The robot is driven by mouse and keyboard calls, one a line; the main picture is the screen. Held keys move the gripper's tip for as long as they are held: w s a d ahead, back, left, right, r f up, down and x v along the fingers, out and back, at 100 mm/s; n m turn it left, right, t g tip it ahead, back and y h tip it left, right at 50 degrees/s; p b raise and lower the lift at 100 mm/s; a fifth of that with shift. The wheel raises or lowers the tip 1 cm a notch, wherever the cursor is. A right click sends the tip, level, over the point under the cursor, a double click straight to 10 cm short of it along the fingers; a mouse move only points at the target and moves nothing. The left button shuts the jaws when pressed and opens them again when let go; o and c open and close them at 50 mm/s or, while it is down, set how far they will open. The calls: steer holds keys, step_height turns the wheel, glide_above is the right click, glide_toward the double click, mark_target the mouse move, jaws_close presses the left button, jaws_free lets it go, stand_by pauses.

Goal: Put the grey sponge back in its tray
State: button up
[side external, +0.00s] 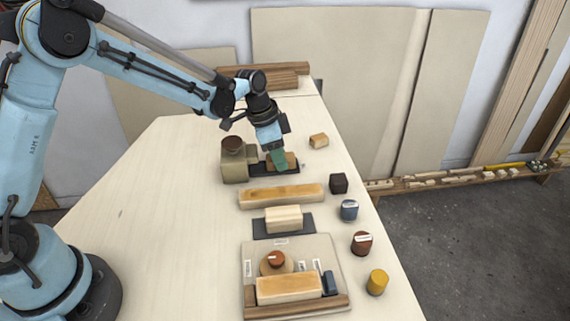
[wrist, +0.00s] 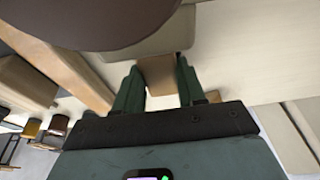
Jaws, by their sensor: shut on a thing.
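My gripper (side external: 277,157) points down at the far part of the table, its green fingers closed on a small tan-brown block (side external: 291,160). In the wrist view the block (wrist: 158,72) sits between the two fingers (wrist: 160,90). The block is at a flat dark tray (side external: 262,170); I cannot tell whether it touches the tray. A second dark tray (side external: 260,232) nearer the camera bears a cream block (side external: 284,217). No block looks plainly grey, so I cannot tell which is the sponge.
A beige-grey body with a round brown top (side external: 234,160) stands close left of my gripper. A long wooden bar (side external: 281,195) lies nearer the camera. A small tan block (side external: 318,140), a black cube (side external: 338,183) and several jars line the right edge. The table's left is clear.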

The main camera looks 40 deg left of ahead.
steer(key=shift+f, duration=0.1)
steer(key=o, duration=1)
steer(key=v, duration=1.1)
steer(key=shift+s+a+r+n+t+y, duration=0.7)
steer(key=shift+s+n, duration=0.8)
steer(key=shift+s, duration=1.45)
steer(key=shift+s+a+r+n+t+y, duration=0.1)
steer(key=shift+s+a+n+t, duration=0.3)
steer(key=shift+s+n+t, duration=1.7)
steer(key=shift+s+a+r+n+g+y, duration=0.45)
steer(key=shift+s+n, duration=0.45)
steer(key=shift+s, duration=2.85)
steer(key=shift+a+f, duration=0.1)
